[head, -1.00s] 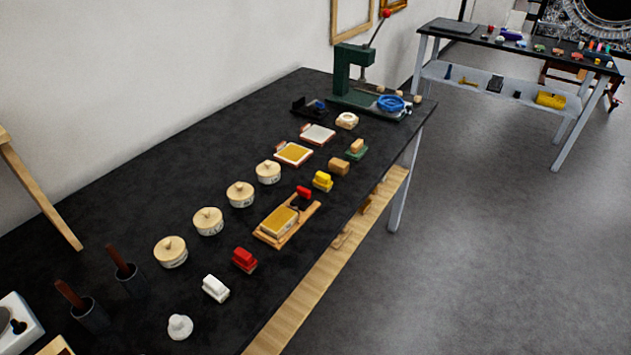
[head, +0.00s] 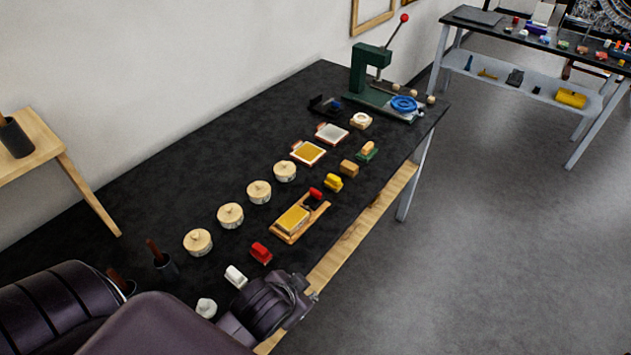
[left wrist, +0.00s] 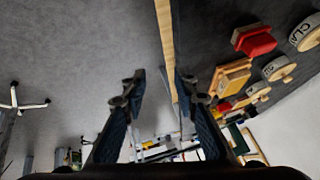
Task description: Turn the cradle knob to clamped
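A wooden cradle (head: 285,236) with a gold-yellow slab (head: 293,219) lies on the black workbench near its front edge. A small red part (head: 316,193), which may be the cradle knob, sits on a dark piece at its far end; I cannot read its setting. The cradle (left wrist: 218,92) also shows in the left wrist view, right of my fingers. My left gripper (left wrist: 159,75) is open and empty, its two fingers apart. In the head view my left arm reaches over the near bench edge, close to the red block (head: 261,252). My right gripper is not in view.
A white block (head: 236,276) and a white knobbed piece (head: 206,308) stand beside my arm. Several round lidded pots (head: 230,215) line up behind the cradle. A green press (head: 367,70) stands at the far end. Open floor lies to the right.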

